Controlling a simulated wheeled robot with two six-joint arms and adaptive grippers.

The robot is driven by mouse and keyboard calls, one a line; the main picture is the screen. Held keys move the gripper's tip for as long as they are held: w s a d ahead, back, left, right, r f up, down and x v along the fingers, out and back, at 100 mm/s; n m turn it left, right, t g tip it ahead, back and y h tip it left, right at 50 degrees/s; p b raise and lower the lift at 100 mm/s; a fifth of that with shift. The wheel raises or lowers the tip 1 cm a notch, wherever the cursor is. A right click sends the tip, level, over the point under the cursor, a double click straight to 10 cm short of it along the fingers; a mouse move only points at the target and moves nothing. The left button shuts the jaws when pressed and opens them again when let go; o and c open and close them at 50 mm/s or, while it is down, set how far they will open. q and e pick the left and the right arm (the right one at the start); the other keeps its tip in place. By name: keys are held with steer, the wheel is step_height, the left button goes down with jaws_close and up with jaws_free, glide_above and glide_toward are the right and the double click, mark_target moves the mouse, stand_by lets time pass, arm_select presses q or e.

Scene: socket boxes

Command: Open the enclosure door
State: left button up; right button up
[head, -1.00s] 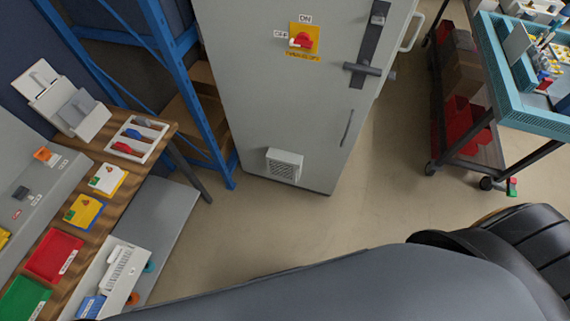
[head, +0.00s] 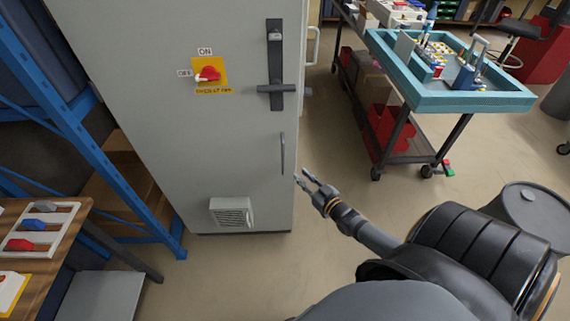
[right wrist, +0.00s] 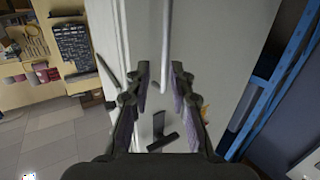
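The grey enclosure (head: 170,130) stands at centre with its door shut. On the door are a red rotary switch (head: 208,74) on a yellow plate, its lever pointing left toward the OFF label, and a black latch (head: 276,90) with its lever sideways. A thin vertical bar handle (head: 283,153) sits lower, near the right edge. My right gripper (head: 305,180) is open and empty, just right of and below that bar. In the right wrist view its open fingers (right wrist: 161,75) face the door, with a pale bar (right wrist: 163,45) ahead between them. My left gripper is not in view.
A blue rack (head: 85,140) and a wooden bench (head: 45,270) stand left of the enclosure. A cart with a teal tray (head: 480,103) stands at right. A dark grey drum (head: 535,210) is at lower right. The floor before the door is clear.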

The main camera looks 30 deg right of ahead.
mark_target(284, 156)
steer(key=shift+t, duration=0.4)
steer(key=w+b, duration=0.1)
steer(key=w, duration=0.2)
steer(key=w+r+b, duration=0.1)
steer(key=w, duration=0.2)
steer(key=w+a+r+b, duration=0.1)
steer(key=w, duration=0.3)
steer(key=shift+a+r, duration=0.1)
steer(key=shift+r, duration=0.15)
steer(key=shift+w, duration=0.55)
jaws_close()
